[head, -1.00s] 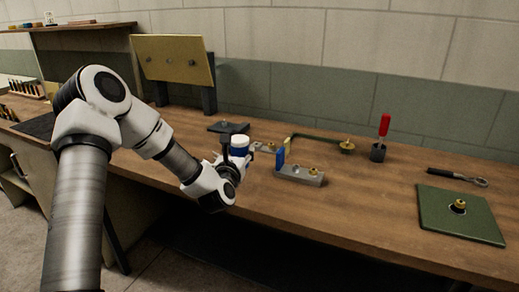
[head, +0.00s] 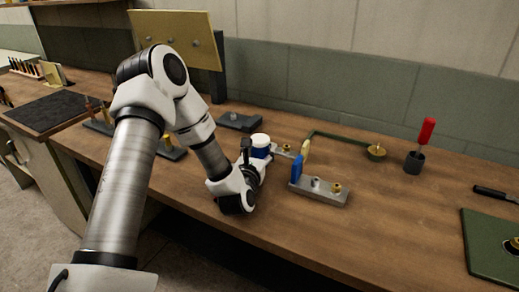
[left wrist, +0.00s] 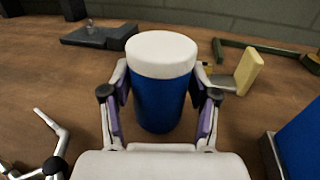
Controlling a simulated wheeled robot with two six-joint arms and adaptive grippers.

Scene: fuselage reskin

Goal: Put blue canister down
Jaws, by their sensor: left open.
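The blue canister (head: 261,147) with a white lid stands upright on the wooden bench, near the front edge. In the left wrist view the canister (left wrist: 163,85) fills the middle, between the two fingers. My left gripper (left wrist: 160,78) is open around it, one finger on each side. From the head view my left gripper (head: 257,158) is at the canister, partly hidden by its own wrist. Whether a finger touches the canister is hard to tell. My right gripper is not in view.
A grey block with brass fittings and a blue upright part (head: 318,192) stands right of the canister. A dark plate (head: 239,122) lies behind it. A green bent rod (head: 336,135), a red-handled tool in a dark cup (head: 414,161) and a green board (head: 490,250) are farther right.

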